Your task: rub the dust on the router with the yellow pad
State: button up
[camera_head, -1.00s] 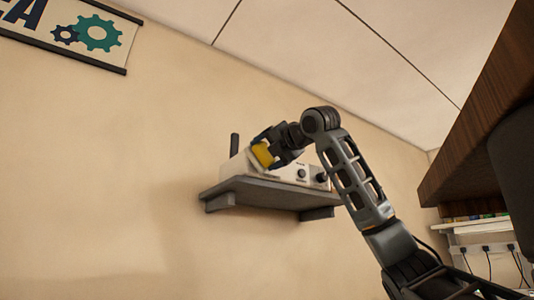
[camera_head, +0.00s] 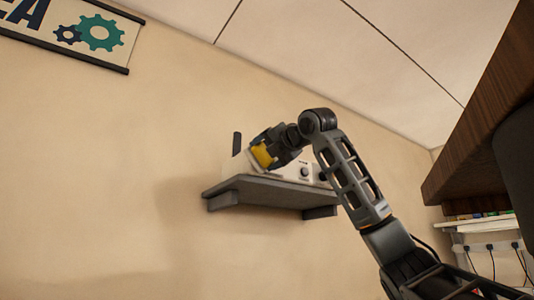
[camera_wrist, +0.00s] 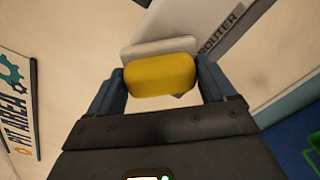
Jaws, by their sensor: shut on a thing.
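The router (camera_head: 289,172) is a pale box with dark round knobs and an upright dark antenna (camera_head: 237,143), on a grey wall shelf (camera_head: 265,190). In the wrist view the router (camera_wrist: 188,18) shows at the top, with a band lettered ROUTER. My gripper (camera_head: 267,149) is shut on the yellow pad (camera_head: 262,155) in front of the router's left part. In the wrist view the yellow pad (camera_wrist: 162,76) sits between the fingers, with a pale layer behind it. I cannot tell whether the pad touches the router. No dust on the router can be made out.
A wall banner with gears (camera_head: 95,34) hangs at the upper left. A dark wooden overhang (camera_head: 480,135) is at the right. Below it are a pale shelf (camera_head: 487,224) and sockets with cables (camera_head: 490,247). The wall left of the router shelf is clear.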

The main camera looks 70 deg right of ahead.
aim_at(276, 160)
jog(key=shift+d, duration=0.15)
jog(key=s+d, duration=0.2)
jog(key=d, duration=0.1)
jog(key=shift+d, duration=0.1)
dwell(0.4)
jog(key=shift+w, duration=0.15)
jog(key=shift+w+a, duration=0.5)
jog(key=shift+a, duration=0.25)
jog(key=shift+w+a, duration=0.45)
jog(key=shift+a, duration=0.25)
jog(key=shift+w+a, duration=0.15)
jog(key=shift+a, duration=0.05)
jog(key=shift+c, duration=0.3)
